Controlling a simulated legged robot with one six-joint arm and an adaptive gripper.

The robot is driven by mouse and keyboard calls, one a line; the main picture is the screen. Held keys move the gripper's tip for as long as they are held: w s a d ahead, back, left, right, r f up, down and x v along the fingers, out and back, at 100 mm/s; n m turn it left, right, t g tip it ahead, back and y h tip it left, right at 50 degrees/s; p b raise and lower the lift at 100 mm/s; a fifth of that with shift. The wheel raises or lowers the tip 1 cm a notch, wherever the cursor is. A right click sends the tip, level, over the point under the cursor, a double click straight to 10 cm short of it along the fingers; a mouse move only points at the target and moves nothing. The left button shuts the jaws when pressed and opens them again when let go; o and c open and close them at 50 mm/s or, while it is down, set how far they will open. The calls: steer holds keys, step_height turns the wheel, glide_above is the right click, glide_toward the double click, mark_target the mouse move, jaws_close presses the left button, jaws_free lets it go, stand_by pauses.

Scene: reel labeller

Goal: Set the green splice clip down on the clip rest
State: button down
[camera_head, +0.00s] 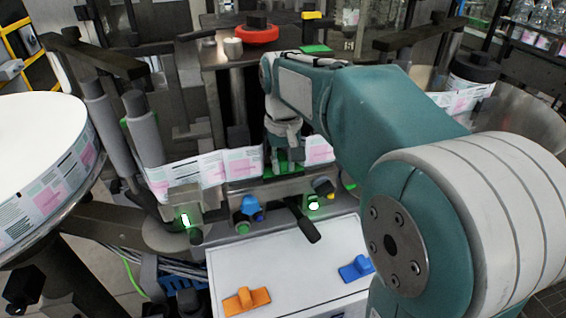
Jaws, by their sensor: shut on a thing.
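My gripper (284,148) points down at the label web in the middle of the view, just behind the metal front bar. It is shut on the green splice clip (296,156), which shows low between and around the fingers, at the label strip (243,163). My fingers partly hide the clip, and I cannot tell whether it touches the strip. An orange clip (246,300) and a blue clip (356,268) lie apart on a white panel (300,262) in front. I cannot tell for certain which surface is the clip rest.
A large label reel (35,140) stands at the left, with grey rollers (143,130) beside it. Knobs and a black lever (305,222) stick out at the front bar. A red ring (257,34) and a green pad (315,50) sit behind. The white panel's middle is bare.

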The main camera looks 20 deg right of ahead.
steer(key=shift+f, duration=0.15)
steer(key=shift+c, duration=2.3)
jaws_free()
step_height(320, 180, up, 12)
